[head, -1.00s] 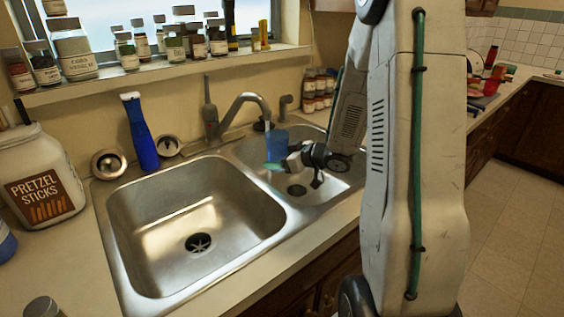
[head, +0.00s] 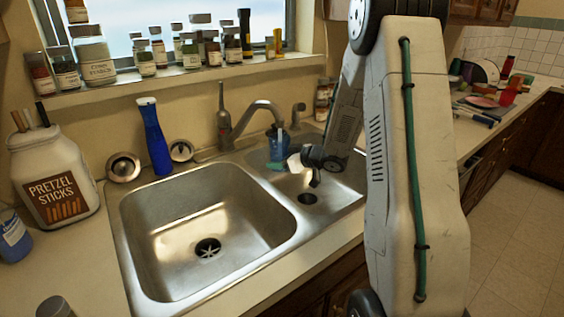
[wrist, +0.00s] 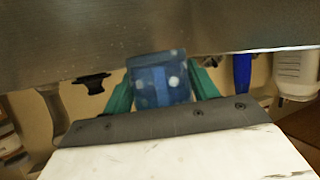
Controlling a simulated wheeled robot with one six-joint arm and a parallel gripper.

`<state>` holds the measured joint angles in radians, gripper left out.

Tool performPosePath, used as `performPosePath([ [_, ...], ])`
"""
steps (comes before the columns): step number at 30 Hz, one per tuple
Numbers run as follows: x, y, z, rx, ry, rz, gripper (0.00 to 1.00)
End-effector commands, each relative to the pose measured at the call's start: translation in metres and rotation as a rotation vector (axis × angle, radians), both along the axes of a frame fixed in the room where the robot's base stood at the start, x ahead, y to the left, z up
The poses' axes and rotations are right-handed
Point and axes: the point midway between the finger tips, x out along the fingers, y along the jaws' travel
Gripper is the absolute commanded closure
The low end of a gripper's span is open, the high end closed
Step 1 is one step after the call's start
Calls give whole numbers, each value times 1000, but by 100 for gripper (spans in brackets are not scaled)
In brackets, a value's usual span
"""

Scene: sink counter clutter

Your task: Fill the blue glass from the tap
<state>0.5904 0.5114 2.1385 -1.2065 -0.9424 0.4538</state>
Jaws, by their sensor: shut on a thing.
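The blue glass (head: 278,148) is upright over the right basin, directly under the spout of the tap (head: 262,105). A thin pale-blue stream (head: 280,127) runs from the spout into the top of the glass. My gripper (head: 276,164) is shut on the glass, reaching in from the right. In the wrist view the glass (wrist: 160,80) sits between the two teal fingers, with pale spots on it. The water level inside is too unclear to tell.
The large left basin (head: 208,215) is empty. A blue bottle (head: 156,140) and pretzel jar (head: 55,175) stand on the counter to the left. Several spice jars line the window sill (head: 180,78). More jars (head: 322,100) stand behind the right basin.

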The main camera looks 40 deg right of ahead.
Motion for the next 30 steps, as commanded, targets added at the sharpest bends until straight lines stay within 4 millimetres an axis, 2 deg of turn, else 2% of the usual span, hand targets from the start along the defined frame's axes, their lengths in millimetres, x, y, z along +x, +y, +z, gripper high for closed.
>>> performPosePath([
  [16, -2, 0, 0, 1, 0, -1, 70],
  [30, -54, 12, 0, 1, 0, -2, 70],
])
